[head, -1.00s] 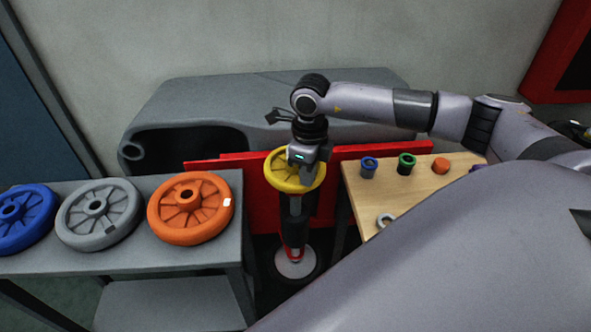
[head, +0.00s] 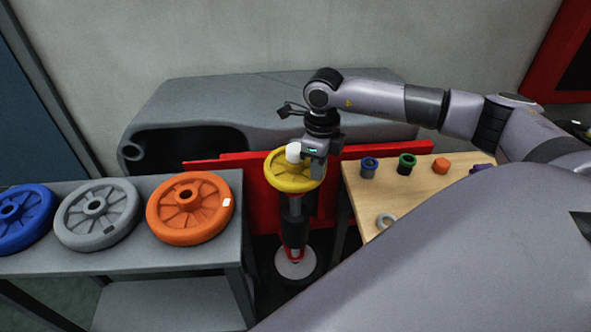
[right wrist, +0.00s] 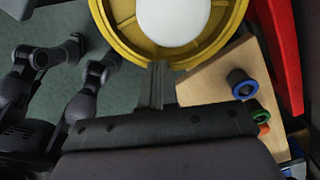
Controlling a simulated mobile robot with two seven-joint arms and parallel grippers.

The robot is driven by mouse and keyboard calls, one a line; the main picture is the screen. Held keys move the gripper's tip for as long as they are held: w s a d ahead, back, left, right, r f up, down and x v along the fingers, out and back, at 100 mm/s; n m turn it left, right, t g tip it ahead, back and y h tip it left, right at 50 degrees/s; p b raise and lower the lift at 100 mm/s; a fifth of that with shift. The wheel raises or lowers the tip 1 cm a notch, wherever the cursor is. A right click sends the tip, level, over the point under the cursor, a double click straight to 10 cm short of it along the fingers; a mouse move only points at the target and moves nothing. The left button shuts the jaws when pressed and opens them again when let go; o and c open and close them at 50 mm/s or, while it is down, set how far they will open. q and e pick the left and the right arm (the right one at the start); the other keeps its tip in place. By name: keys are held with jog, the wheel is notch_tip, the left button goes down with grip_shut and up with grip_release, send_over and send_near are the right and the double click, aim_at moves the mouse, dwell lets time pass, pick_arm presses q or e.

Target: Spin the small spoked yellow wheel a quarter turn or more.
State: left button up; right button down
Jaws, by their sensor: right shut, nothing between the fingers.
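The yellow spoked wheel (head: 279,183) lies nearly flat on top of a dark upright post in the middle of the head view. A white round piece (head: 293,152) stands up at its centre; it shows from above in the right wrist view (right wrist: 173,18). My right gripper (head: 317,173) is shut and empty, pointing down at the wheel's right side. In the right wrist view its fingertips (right wrist: 160,68) meet the near edge of the yellow rim (right wrist: 112,38); I cannot tell whether they touch. My left gripper is not in view.
Orange (head: 168,228), grey (head: 75,234) and blue (head: 38,235) wheels lie on the grey bench at left. A wooden table (head: 437,184) with small coloured parts stands close on the right. A red panel (head: 255,210) is behind the wheel.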

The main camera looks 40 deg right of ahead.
pick_arm(q)
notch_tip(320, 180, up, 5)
jog(key=p, duration=0.5)
pick_arm(e)
notch_tip(320, 180, up, 7)
dwell(0.3)
